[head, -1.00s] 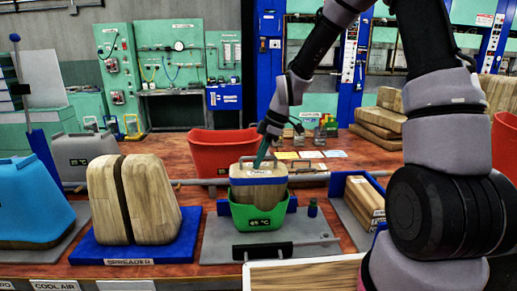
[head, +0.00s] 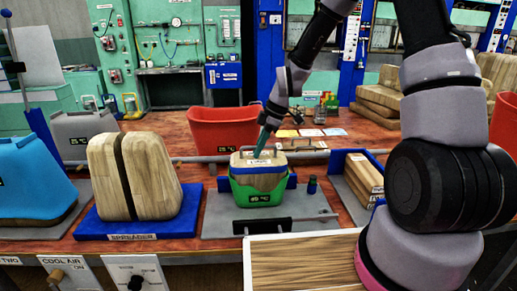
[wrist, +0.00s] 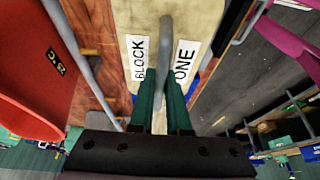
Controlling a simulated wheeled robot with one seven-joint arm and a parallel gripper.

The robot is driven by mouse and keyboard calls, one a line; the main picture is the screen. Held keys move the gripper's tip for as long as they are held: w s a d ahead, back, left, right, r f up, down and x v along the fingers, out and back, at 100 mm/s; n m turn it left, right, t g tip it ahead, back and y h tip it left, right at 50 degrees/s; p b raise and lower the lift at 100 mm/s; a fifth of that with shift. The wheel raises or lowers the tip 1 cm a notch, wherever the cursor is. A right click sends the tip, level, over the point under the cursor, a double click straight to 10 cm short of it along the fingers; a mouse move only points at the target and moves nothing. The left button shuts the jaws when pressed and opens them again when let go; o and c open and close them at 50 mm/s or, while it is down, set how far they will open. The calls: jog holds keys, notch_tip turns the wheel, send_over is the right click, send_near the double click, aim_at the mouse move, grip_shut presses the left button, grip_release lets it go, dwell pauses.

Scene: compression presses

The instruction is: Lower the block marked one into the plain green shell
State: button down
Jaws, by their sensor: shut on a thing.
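The wooden block marked one (head: 268,180) sits inside the green shell (head: 236,193), with its upper part and label above the rim. The shell's front display seems to read 65 °C. My gripper (head: 262,150) is above the block, shut on its top handle. In the wrist view, my gripper's green fingers (wrist: 160,95) are at the grey handle (wrist: 160,45), between the labels BLOCK and ONE (wrist: 185,60). The block's lower part is hidden by the shell, so I cannot tell whether it touches the bottom.
The shell stands on a grey plate (head: 220,223) with a black-handled bar in front. A red shell (head: 215,128) stands behind. A split wooden form on a blue spreader base (head: 130,228) is left. Wooden pieces (head: 363,174) lie in a tray to the right.

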jog(key=shift+f, duration=0.55)
jog(key=c, duration=0.8)
grip_release()
jog(key=v, duration=1)
jog(key=shift+d+r, duration=0.15)
jog(key=shift+r, duration=0.25)
jog(key=shift+r, duration=0.1)
jog(key=s+d+r+m+t+h, duration=0.1)
jog(key=s+d+r+m+t, duration=0.2)
jog(key=s+d+r+m, duration=0.4)
jog(key=s+d+r+m+t+h, duration=0.1)
jog(key=s+d+r+m+t, duration=0.3)
jog(key=s+d+r+m, duration=0.4)
jog(key=s+r+m, duration=0.4)
jog(key=r+m, duration=0.2)
jog(key=m, duration=0.1)
jog(key=shift+h, duration=0.3)
